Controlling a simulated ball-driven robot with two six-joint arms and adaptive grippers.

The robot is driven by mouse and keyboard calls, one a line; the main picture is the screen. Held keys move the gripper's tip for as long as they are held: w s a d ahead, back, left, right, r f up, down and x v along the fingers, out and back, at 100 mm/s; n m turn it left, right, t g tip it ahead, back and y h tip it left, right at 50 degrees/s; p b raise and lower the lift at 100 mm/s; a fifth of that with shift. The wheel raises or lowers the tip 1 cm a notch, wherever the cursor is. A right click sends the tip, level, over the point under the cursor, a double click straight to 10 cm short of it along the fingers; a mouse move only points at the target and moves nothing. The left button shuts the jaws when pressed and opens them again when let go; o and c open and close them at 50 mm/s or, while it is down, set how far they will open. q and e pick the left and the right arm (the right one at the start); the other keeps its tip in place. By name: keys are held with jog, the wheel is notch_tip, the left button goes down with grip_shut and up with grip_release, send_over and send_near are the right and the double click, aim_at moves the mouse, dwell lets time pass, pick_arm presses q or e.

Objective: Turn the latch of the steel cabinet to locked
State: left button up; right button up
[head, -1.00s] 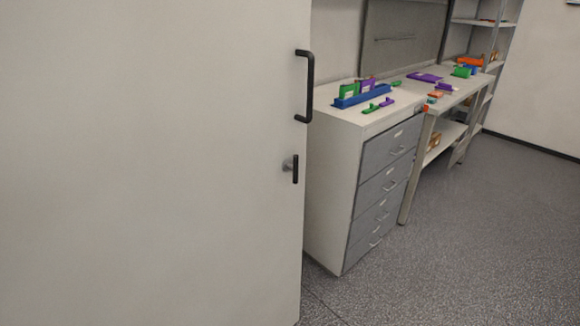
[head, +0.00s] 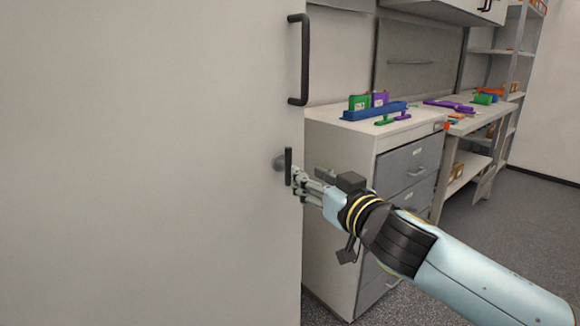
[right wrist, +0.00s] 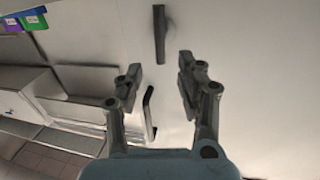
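The steel cabinet (head: 150,170) fills the left of the head view with its pale front. Its latch (head: 288,166) is a short black bar on a round grey base, standing vertical below the long black door handle (head: 299,60). My right gripper (head: 298,183) is just to the right of the latch. In the right wrist view my right gripper (right wrist: 158,72) has its two fingers spread with nothing between them. The latch (right wrist: 160,34) shows there ahead of the fingertips, apart from them. My left gripper is not in view.
A drawer cabinet (head: 342,200) stands right of the steel cabinet, close behind my right arm. A blue rack (head: 375,111) with green and purple pieces sits on its top. A workbench (head: 490,118) and shelves stand farther back. Floor is open at right.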

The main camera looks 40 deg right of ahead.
aim_at(290, 163)
jog(key=w, duration=0.2)
jog(key=w+p, duration=0.1)
jog(key=w, duration=0.2)
jog(key=w+d+p, duration=0.1)
jog(key=w, duration=0.2)
jog(key=shift+w, duration=0.1)
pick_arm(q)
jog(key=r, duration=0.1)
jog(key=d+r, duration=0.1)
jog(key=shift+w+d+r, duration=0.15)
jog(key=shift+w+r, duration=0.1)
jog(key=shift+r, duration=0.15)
pick_arm(e)
jog(key=shift+c, duration=0.5)
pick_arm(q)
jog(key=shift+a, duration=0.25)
pick_arm(e)
grip_shut()
